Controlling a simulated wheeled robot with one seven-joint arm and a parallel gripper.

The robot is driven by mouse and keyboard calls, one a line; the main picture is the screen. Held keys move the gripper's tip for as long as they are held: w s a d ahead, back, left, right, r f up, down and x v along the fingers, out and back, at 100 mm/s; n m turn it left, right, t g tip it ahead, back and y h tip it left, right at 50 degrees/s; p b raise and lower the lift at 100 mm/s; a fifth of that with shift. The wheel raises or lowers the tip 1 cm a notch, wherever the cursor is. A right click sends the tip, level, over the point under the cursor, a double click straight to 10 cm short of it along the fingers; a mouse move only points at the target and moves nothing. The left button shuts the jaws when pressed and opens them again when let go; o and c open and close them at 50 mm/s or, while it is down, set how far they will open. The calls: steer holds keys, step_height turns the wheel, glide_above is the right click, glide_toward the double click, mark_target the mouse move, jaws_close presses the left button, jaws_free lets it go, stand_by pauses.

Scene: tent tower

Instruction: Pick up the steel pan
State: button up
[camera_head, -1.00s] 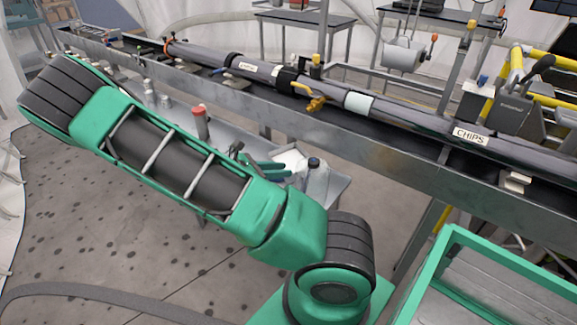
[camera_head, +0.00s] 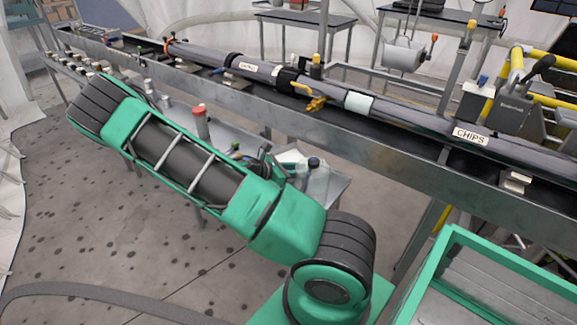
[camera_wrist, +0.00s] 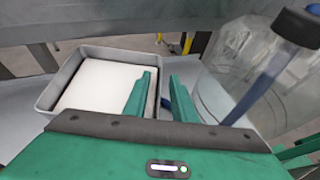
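The steel pan (camera_wrist: 57,88) is a grey rectangular tray with a flat white surface inside. It lies on a metal shelf, left of centre in the wrist view. My gripper (camera_wrist: 163,80) has two green fingers, apart, at the pan's right side. The pan's right wall appears to run between the fingers. I cannot tell whether they touch it. In the head view, the pan (camera_head: 290,157) shows only as a pale patch, largely hidden behind my gripper and wrist.
A clear jug (camera_wrist: 245,75) with a dark cap stands close to the right of my gripper. A red-capped container (camera_head: 200,122) stands farther left on the shelf. A long metal bench (camera_head: 330,130) carrying a dark tube, labelled CHIPS, runs behind and above the shelf.

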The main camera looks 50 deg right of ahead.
jaws_close()
stand_by(1.4)
